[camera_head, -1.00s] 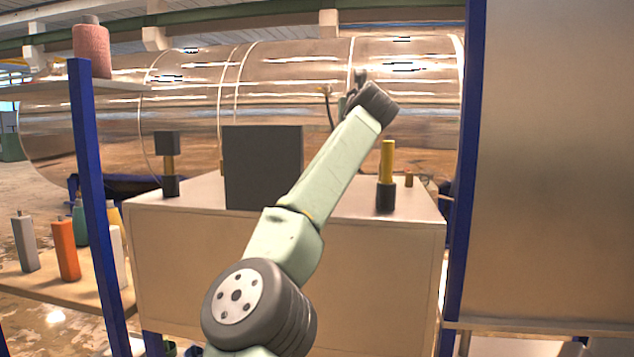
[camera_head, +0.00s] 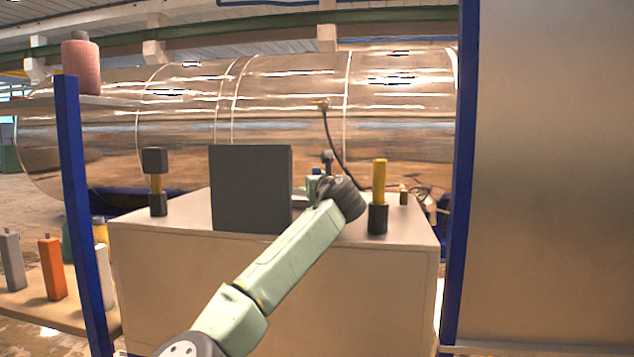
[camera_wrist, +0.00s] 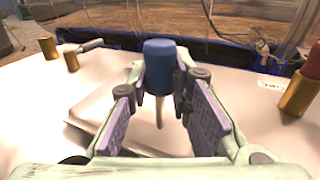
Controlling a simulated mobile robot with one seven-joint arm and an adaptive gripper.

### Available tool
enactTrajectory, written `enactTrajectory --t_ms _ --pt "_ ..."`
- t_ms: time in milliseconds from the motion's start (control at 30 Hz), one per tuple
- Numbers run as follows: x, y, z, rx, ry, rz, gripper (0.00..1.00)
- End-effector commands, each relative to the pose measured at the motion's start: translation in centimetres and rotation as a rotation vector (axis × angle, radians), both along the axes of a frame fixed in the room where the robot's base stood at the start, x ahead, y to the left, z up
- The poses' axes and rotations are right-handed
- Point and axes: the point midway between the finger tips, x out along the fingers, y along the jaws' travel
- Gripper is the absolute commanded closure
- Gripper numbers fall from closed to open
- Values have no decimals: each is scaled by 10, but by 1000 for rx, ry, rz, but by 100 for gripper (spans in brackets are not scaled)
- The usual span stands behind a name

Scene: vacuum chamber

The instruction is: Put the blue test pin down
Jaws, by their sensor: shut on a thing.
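The blue test pin (camera_wrist: 160,66) is between the fingertips of my gripper (camera_wrist: 162,85) in the wrist view. It has a thick blue top and a thin pale shank pointing down. My gripper is shut on it and holds it upright over the pale bench top (camera_wrist: 240,75). I cannot tell whether the shank's tip touches the surface below. In the head view my gripper is mostly hidden behind my wrist, over the bench (camera_head: 270,285), and the pin cannot be made out clearly.
A dark panel (camera_head: 250,188) stands left of my arm. A yellow post in a black base (camera_head: 378,195) stands close to its right. Brass cylinders (camera_wrist: 48,47) and a red-topped brass piece (camera_wrist: 296,94) flank the gripper. Blue uprights (camera_head: 82,220) stand on both sides.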

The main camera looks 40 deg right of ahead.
Motion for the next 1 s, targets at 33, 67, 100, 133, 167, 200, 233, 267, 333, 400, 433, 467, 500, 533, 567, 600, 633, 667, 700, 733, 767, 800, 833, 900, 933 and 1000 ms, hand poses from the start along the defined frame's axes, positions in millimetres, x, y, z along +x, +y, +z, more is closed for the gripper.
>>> enactTrajectory --t_ms 33,67,100,133,167,200,233,267,333,400,433,467,500,533,567,600,633,667,700,733,767,800,833,900,933,1000 --pt "-1 0 -2 0 -1 -3 100" --pt "-1 -1 -3 0 -1 -2 100" --pt "-1 0 -4 -2 -1 -2 100" --pt "-1 -1 -4 -2 -1 -2 100" --pt "-1 0 -4 -2 -1 -2 100" --pt "-1 0 -4 -2 -1 -2 100" --pt "-1 0 -4 -2 -1 -2 100" --pt "-1 0 -4 -2 -1 -2 100" --pt "-1 0 -5 -2 -1 -2 100" --pt "-1 -1 -7 -2 -1 -2 100" --pt "-1 -1 -7 -2 -1 -2 100" --pt "-1 -1 -8 -2 -1 -2 100" --pt "-1 -1 -7 -2 -1 -2 80" --pt "-1 0 -6 -2 -1 -2 78" --pt "-1 -1 -6 -2 -1 -2 76" --pt "-1 -1 -6 -1 0 -2 74" --pt "-1 -1 -6 -1 0 -2 72" --pt "-1 0 -6 -1 0 -2 70" --pt "-1 0 -6 -1 0 -2 67" --pt "-1 0 -6 -1 0 -2 65" --pt "-1 0 -6 -1 0 -2 63" --pt "-1 0 -6 -1 0 -2 61" --pt "-1 0 -6 -1 0 -2 61" --pt "-1 0 -7 -1 0 -2 61" --pt "-1 0 -7 -1 0 -2 61" --pt "-1 0 -7 -1 0 -2 61"
